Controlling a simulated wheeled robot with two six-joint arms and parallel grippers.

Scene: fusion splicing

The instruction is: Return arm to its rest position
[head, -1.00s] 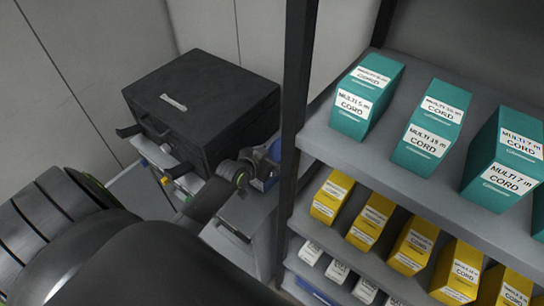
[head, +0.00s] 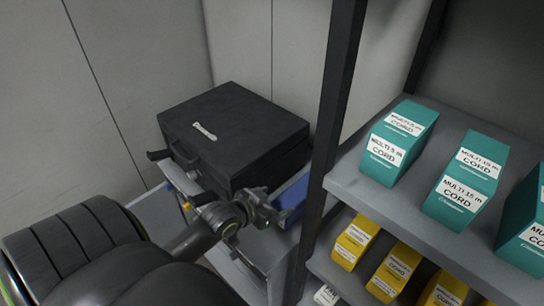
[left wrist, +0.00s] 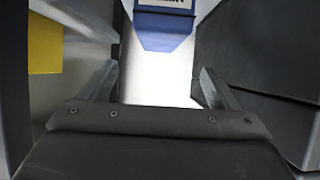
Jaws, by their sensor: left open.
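My left arm (head: 188,243) reaches in from the lower left in the head view. Its gripper (head: 264,207) is beside the black case, over the grey cart, close to a blue box (head: 293,200). In the left wrist view, the two fingers of my left gripper (left wrist: 158,85) are spread apart with nothing between their tips. The blue box with a white label (left wrist: 165,30) shows just beyond them, at the top of the picture. Whether the fingers touch it is not clear. My right gripper is in neither view.
The black case (head: 235,135) sits on the grey cart (head: 158,213) against the wall. A shelf rack (head: 352,190) with a dark post (head: 338,110) stands close on the right. It holds teal cord boxes (head: 397,143) above yellow ones (head: 395,272).

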